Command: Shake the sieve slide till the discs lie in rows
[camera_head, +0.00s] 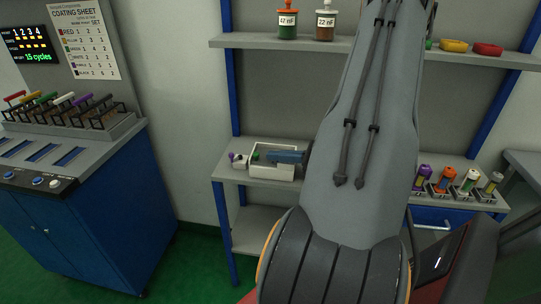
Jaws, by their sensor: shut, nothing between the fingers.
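A white open-topped box (260,172) sits on the left part of the grey bench behind my arm; it may be the sieve slide, but I cannot tell for sure. A small green spot shows inside it; no discs or rows can be made out. A small white piece with a purple top (238,159) stands at its left end. A blue-grey part, which looks like my gripper (270,156), reaches from behind my arm over the box. It looks shut, with nothing seen in it. Whether it touches the box is unclear. My arm hides the middle of the bench.
A rack of coloured vials (448,182) stands on the bench at right. A shelf (255,41) above carries an orange-topped jar (287,22), a brown jar (324,24) and coloured dishes (487,48). A blue console (95,215) with coloured levers stands left. Green floor lies between.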

